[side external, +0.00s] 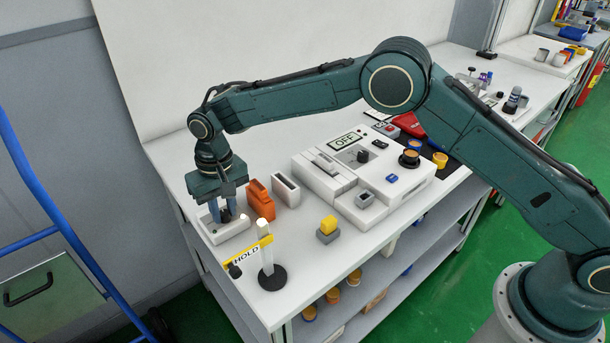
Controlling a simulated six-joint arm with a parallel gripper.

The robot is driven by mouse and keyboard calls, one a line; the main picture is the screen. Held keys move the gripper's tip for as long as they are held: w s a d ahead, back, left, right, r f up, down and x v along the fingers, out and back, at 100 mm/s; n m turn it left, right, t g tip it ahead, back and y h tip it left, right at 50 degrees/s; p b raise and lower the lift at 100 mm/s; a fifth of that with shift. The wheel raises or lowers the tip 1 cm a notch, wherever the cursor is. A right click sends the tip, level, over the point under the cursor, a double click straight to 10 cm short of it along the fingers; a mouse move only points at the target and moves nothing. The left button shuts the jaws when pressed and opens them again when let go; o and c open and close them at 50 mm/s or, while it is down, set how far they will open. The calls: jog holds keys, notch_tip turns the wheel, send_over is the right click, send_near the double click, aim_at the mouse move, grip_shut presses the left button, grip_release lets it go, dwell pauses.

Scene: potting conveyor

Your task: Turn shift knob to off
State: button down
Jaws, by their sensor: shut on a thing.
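My gripper (226,213) points down at the left end of the table, over a low white box (232,232). It is shut on a small dark piece that looks like a knob on this box; the fingers hide most of it, so its turn position cannot be told. A white control unit (412,192) stands mid-table with an OFF sign (345,141). A black knob (363,156) sits just below that sign, well to the right of my gripper and untouched.
An orange holder (260,200) and a white slotted block (285,189) stand close right of my gripper. A yellow HOLD sign (247,250) on a post (265,248) stands in front. A yellow button block (328,230) is farther right. The wall is behind.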

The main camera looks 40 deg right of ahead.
aim_at(227, 213)
jog(key=m, duration=1)
dwell(0.5)
jog(key=c, duration=1.2)
grip_release()
jog(key=shift+s, duration=0.1)
jog(key=shift+r, duration=0.15)
notch_tip(227, 213, up, 14)
jog(key=shift+s+d+f, duration=0.2)
